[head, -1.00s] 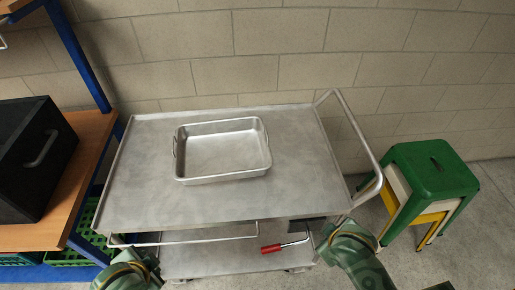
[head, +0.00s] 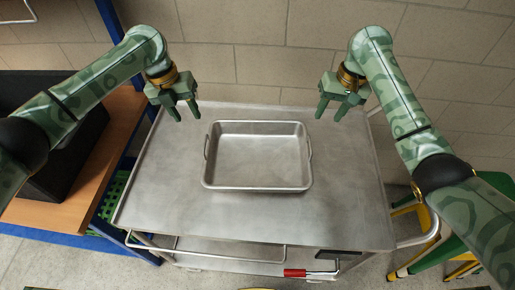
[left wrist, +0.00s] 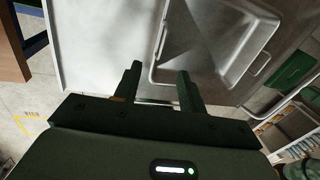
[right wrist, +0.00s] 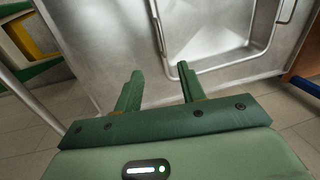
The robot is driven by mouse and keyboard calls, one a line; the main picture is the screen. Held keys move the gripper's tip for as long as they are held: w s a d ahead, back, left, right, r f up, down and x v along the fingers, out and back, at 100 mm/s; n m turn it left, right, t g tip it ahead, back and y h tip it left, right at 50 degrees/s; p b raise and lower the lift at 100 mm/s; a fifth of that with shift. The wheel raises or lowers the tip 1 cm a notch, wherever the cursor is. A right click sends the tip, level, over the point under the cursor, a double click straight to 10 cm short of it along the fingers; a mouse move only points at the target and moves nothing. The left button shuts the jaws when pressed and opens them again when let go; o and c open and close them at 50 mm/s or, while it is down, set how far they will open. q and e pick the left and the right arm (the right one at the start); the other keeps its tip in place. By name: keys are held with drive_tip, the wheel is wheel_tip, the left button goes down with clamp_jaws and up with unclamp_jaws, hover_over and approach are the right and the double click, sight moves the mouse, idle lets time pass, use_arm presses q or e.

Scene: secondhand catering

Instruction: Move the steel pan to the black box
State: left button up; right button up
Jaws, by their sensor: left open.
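The steel pan (head: 257,160) is an empty rectangular tray with a loop handle on each short side, lying flat on the steel trolley top (head: 160,190). It also shows in the left wrist view (left wrist: 205,50) and the right wrist view (right wrist: 212,30). My left gripper (head: 184,112) is open and empty, above the trolley near the pan's back left corner. My right gripper (head: 330,112) is open and empty near the pan's back right corner. Neither touches the pan. The black box (head: 75,150) stands on the wooden shelf at the left, partly hidden behind my left arm.
The wooden shelf (head: 125,125) has blue posts, with a green crate (head: 112,195) below. A red-handled tool (head: 295,273) lies low at the front. A block wall (head: 260,50) stands behind.

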use_arm(q)
approach(207, 150)
drive_tip(key=f, duration=0.2)
drive_tip(key=d+f, duration=0.1)
drive_tip(key=f, duration=0.5)
drive_tip(key=shift+d+f, duration=0.15)
drive_tip(key=shift+d, duration=0.2)
use_arm(e)
approach(308, 150)
drive_tip(key=f, duration=0.2)
drive_tip(key=a+f, duration=0.1)
drive_tip(key=f, duration=0.5)
drive_tip(key=shift+a+f, duration=0.15)
drive_tip(key=shift+a, duration=0.25)
use_arm(q)
clamp_jaws()
use_arm(e)
clamp_jaws()
